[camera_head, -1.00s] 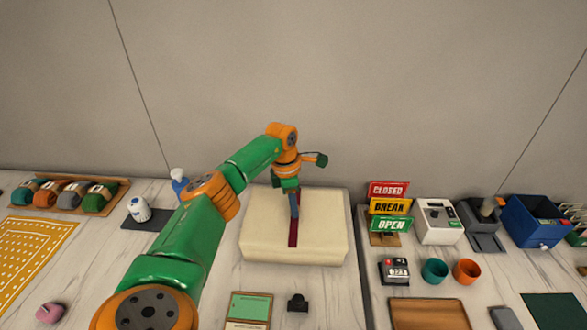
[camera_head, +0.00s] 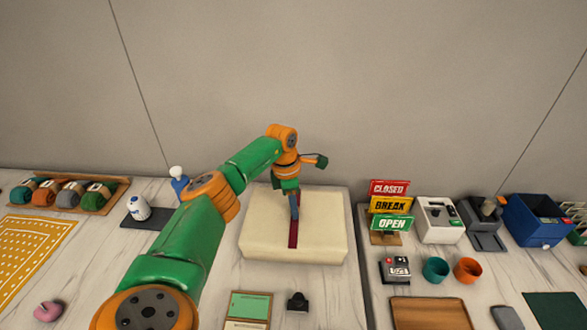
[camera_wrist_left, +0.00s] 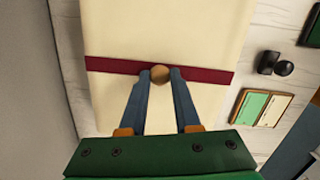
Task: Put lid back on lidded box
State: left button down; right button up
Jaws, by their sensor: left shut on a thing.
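The cream lidded box (camera_head: 262,239) stands on the table below the wall, with a dark red band (camera_head: 293,237) across its top. The lid's cream top (camera_wrist_left: 205,40) and the red band also show in the left wrist view. My left gripper (camera_wrist_left: 160,80) is shut on a round brown knob (camera_wrist_left: 160,73) in the middle of the band. In the head view my left gripper (camera_head: 294,216) points down at the middle of the lid. The lid appears to sit over the box; I cannot tell whether a gap lies under it. My right gripper is not in view.
A sign stand (camera_head: 390,222), a white device (camera_head: 437,221) and a blue box (camera_head: 535,220) stand to the right. A black stamp (camera_head: 297,301) and a green-and-cream pad (camera_head: 250,306) lie in front. Yarn balls (camera_head: 70,194) and a white bottle (camera_head: 138,208) are left.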

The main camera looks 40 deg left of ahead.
pick_arm(q)
jog(key=shift+c, duration=0.3)
grip_release()
dwell(0.3)
notch_tip(320, 180, up, 7)
jog(key=p, duration=0.6)
jog(key=shift+r, duration=0.1)
grip_shut()
dwell(0.3)
jog(key=shift+f, duration=0.25)
dwell(1.0)
